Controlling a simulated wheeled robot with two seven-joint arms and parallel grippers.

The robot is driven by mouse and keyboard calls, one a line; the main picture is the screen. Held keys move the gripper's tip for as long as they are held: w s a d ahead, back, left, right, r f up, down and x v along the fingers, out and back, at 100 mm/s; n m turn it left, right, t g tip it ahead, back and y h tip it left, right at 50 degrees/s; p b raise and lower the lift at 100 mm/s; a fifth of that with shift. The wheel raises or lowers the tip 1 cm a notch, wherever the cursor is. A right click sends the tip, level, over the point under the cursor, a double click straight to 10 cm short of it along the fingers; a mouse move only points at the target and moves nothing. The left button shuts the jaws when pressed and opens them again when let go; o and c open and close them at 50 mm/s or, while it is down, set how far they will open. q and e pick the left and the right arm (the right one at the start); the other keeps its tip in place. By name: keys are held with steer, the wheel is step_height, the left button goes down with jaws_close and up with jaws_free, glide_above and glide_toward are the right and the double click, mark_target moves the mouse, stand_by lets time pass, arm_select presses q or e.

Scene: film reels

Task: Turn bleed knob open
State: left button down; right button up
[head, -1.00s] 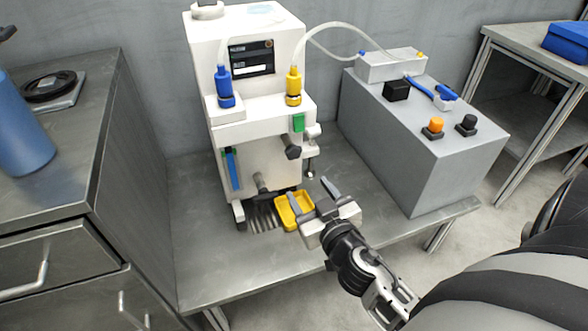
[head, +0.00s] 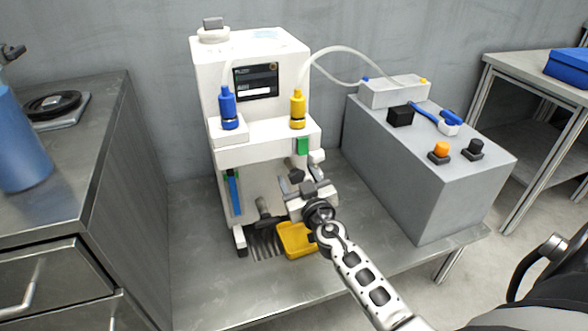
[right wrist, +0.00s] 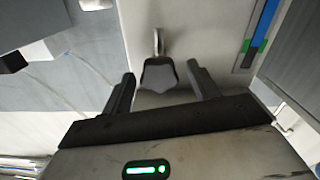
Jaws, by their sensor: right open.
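The bleed knob, a dark lobed knob on a metal stem, sticks out of the front of the white machine (head: 265,155). In the right wrist view the knob (right wrist: 158,75) lies between the fingertips of my right gripper (right wrist: 161,73). The fingers are open, with a visible gap on each side of the knob. In the head view my right gripper (head: 298,182) is at the machine's front right, below the green block (head: 302,146), and largely covers the knob. My left gripper is not in view.
A yellow tray (head: 292,248) sits below my right gripper. Blue (head: 228,110) and yellow (head: 297,110) fittings stand on the machine's ledge, with a clear tube arching right. A grey box (head: 430,180) with buttons stands to the right. The bench front is mostly clear.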

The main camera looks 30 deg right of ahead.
mark_target(298, 177)
steer(key=shift+x, duration=1.2)
steer(key=shift+w, duration=0.25)
steer(key=shift+w+d, duration=0.1)
steer(key=shift+w, duration=0.05)
steer(key=c, duration=1)
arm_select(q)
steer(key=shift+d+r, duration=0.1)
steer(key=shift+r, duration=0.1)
